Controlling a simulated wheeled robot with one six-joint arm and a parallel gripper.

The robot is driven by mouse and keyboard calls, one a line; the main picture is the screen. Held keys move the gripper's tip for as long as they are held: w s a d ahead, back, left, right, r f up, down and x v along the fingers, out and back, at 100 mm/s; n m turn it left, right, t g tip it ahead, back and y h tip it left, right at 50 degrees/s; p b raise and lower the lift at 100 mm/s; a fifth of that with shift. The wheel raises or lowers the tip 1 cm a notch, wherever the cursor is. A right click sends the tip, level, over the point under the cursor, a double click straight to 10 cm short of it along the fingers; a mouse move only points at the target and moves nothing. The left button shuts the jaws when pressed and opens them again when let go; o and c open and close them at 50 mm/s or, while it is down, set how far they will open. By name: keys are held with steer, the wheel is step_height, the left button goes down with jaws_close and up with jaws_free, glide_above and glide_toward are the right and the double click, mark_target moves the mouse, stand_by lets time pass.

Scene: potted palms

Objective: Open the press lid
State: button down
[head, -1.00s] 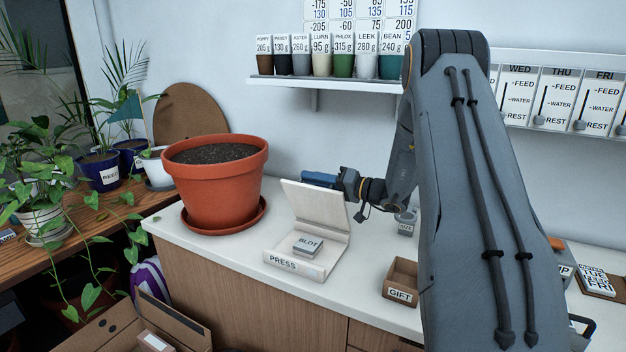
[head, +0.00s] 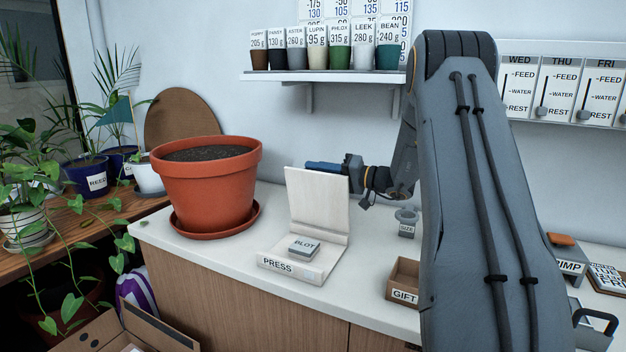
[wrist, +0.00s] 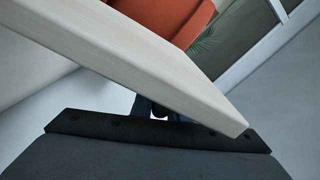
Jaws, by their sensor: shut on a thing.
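The press (head: 318,262) is a pale board on the white counter, with a PRESS label on its front edge. Its lid (head: 318,200) stands up, roughly upright, at the back of the base. A grey block marked BLOT (head: 304,247) lies on the base. My gripper (head: 322,167) is at the lid's top edge and partly hidden behind it. In the wrist view the lid (wrist: 130,65) runs across close to the dark gripper body, and the jaws are shut on it. The exact contact is hidden.
A large terracotta pot (head: 208,185) in a saucer stands left of the press. A GIFT box (head: 404,284) and a small grey SIZE container (head: 407,222) are to the right. A shelf of labelled cups (head: 325,77) hangs above.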

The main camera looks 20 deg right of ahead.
steer(key=shift+d+f, duration=0.1)
steer(key=shift+f, duration=0.3)
steer(key=c, duration=1.8)
jaws_free()
steer(key=shift+d, duration=0.1)
steer(key=shift+r, duration=0.1)
steer(key=b+v, duration=0.1)
steer(key=v, duration=0.6)
steer(key=shift+s+d, duration=0.2)
steer(key=shift+s, duration=0.05)
steer(key=shift+r, duration=0.1)
